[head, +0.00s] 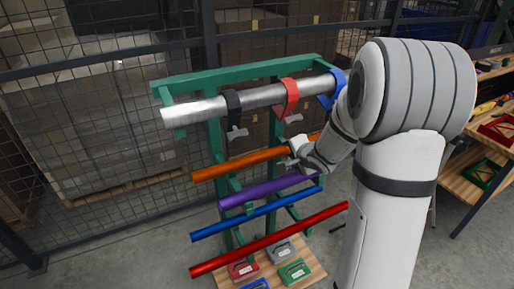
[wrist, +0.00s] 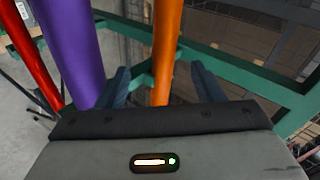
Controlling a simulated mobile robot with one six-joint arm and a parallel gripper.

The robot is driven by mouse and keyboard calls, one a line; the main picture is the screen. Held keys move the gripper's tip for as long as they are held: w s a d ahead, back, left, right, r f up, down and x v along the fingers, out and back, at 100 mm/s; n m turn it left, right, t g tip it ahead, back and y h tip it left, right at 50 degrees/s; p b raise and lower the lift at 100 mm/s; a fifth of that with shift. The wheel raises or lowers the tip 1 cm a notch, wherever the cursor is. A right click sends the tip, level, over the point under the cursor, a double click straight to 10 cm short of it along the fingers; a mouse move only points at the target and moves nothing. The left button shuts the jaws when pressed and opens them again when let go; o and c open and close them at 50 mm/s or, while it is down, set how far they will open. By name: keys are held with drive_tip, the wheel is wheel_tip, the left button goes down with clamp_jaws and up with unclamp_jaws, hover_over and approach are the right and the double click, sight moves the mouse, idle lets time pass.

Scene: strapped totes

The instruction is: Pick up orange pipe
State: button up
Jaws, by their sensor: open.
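The orange pipe (head: 240,164) lies across the green rack, below the silver pipe and above the purple one. My gripper (head: 286,164) is at the orange pipe, right of its middle in the head view, and covers part of it. In the wrist view the orange pipe (wrist: 166,50) runs between the two dark fingers of my gripper (wrist: 162,85), nearer the middle than either finger. The fingers stand apart, with a gap on both sides of the pipe. I cannot tell how deep the pipe sits between them.
The purple pipe (head: 262,191) is just below, close to the left finger in the wrist view. Blue (head: 250,216) and red (head: 265,240) pipes lie lower on the green rack (head: 240,75). The silver pipe (head: 200,111) is strapped above. A wire fence (head: 100,120) stands behind.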

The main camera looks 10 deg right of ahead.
sight(276, 156)
drive_tip(key=shift+m+y, duration=0.6)
drive_tip(key=shift+y, duration=0.1)
drive_tip(key=x, duration=0.9)
drive_tip(key=shift+w+a+f, duration=0.15)
drive_tip(key=shift+a+f, duration=0.05)
drive_tip(key=shift+a, duration=0.3)
drive_tip(key=shift+f, duration=0.15)
drive_tip(key=c, duration=1.3)
